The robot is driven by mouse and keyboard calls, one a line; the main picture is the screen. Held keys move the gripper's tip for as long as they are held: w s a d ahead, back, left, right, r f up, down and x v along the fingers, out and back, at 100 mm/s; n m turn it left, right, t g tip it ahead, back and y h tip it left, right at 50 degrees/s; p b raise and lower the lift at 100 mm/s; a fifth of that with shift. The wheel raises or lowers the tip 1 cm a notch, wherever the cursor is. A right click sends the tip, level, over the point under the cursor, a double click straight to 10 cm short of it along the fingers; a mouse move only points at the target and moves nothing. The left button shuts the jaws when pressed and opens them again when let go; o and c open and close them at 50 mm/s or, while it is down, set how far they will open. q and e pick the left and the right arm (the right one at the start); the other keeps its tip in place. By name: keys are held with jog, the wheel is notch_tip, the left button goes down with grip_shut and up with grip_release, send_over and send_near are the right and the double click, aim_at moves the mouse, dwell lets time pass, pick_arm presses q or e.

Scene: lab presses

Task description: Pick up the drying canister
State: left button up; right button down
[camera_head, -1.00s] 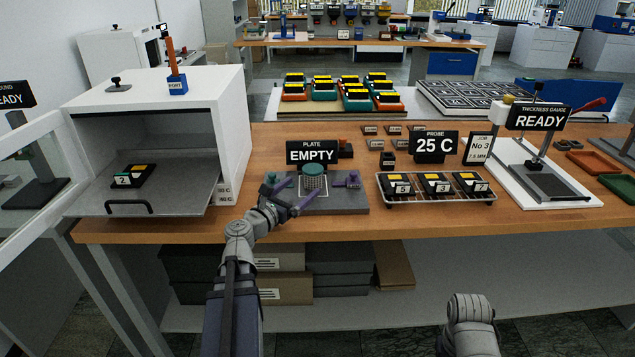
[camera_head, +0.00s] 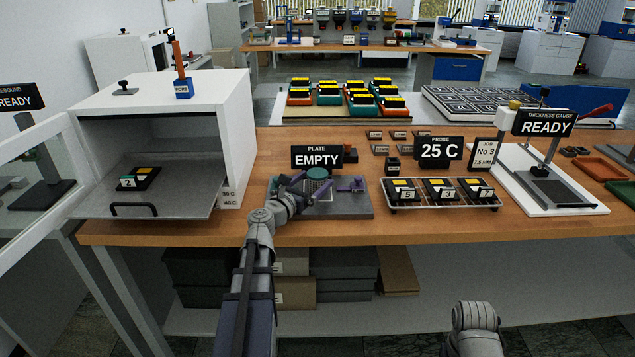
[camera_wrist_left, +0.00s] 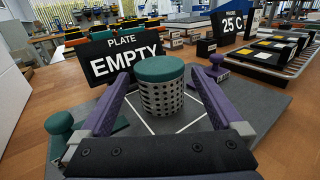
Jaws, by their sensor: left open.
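The drying canister is a perforated grey cylinder with a green lid (camera_head: 318,175). It stands upright on the grey plate (camera_head: 350,208), behind which is a sign reading EMPTY. It also shows in the middle of the left wrist view (camera_wrist_left: 162,92). My left gripper (camera_head: 311,187) is open, with its purple fingers on either side of the canister. In the left wrist view the fingers (camera_wrist_left: 160,82) show gaps to the canister on both sides. Part of my right arm shows at the bottom right of the head view, but its gripper does not.
The EMPTY sign (camera_head: 317,157) stands close behind the canister. A green knob (camera_wrist_left: 59,124) and a purple knob (camera_wrist_left: 216,62) flank it on the plate. A white oven (camera_head: 237,130) with an open door is left; a wire rack (camera_head: 442,208) of labelled blocks is right.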

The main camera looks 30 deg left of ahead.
aim_at(323, 172)
pick_arm(q)
jog(key=w, duration=0.5)
jog(key=shift+w+d, duration=0.1)
jog(key=shift+w, duration=0.15)
jog(key=c, duration=1.4)
jog(key=shift+r, duration=0.1)
notch_tip(323, 172, up, 10)
jog(key=p, duration=1)
